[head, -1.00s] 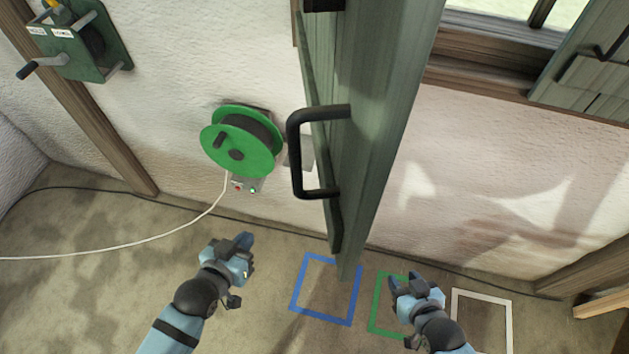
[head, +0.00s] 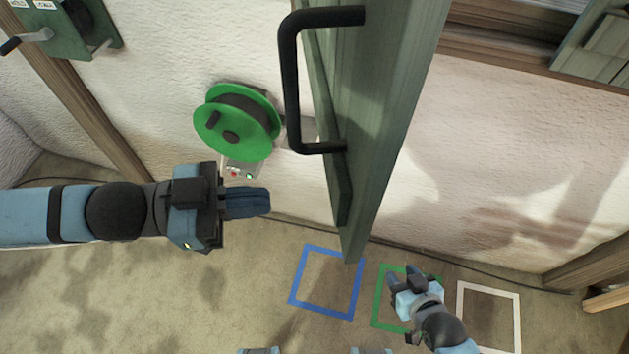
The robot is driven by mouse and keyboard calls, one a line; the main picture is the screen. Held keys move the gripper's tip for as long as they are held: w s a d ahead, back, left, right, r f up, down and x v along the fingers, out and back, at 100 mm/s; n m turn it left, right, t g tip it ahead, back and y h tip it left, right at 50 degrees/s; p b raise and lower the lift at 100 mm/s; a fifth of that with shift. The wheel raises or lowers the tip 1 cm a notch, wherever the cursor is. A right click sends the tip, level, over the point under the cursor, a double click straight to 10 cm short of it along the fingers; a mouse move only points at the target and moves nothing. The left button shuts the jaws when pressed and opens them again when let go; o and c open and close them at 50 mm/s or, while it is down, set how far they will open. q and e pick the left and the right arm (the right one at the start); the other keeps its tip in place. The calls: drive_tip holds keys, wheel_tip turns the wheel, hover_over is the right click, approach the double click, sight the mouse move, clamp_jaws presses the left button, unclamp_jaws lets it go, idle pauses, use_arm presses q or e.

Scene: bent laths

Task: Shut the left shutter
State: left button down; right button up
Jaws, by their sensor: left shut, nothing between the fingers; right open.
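The left shutter (head: 385,130) is a grey-green wooden panel standing open, swung out from the wall and seen nearly edge-on. Its black bar handle (head: 292,85) sticks out on its left face. My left gripper (head: 266,202) is shut and empty, pointing right, to the left of the shutter's lower part and below the handle in the picture. It looks apart from the shutter. My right gripper (head: 405,276) is open and empty, low at the right of the shutter, over the green floor square. Part of the other shutter (head: 600,55) shows at the upper right.
A green cable reel (head: 237,122) is mounted on the wall behind my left gripper. A green crank box (head: 70,35) hangs at the upper left. Blue (head: 325,313), green (head: 378,310) and white (head: 518,325) squares mark the floor. A wooden beam (head: 95,125) runs up the wall.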

use_arm(q)
drive_tip(key=a+r+n, duration=0.1)
drive_tip(key=a+r, duration=0.1)
drive_tip(key=a, duration=0.4)
drive_tip(key=b, duration=0.2)
approach(335, 181)
drive_tip(key=d+p, duration=0.1)
drive_tip(key=d, duration=0.2)
drive_tip(key=d+p, duration=0.1)
drive_tip(key=d, duration=0.2)
drive_tip(key=shift+w+r, duration=0.1)
drive_tip(key=shift+w, duration=0.15)
drive_tip(key=shift+w+d+p, duration=0.15)
drive_tip(key=shift+d+p, duration=0.25)
drive_tip(key=shift+d, duration=0.35)
drive_tip(key=shift+d, duration=0.15)
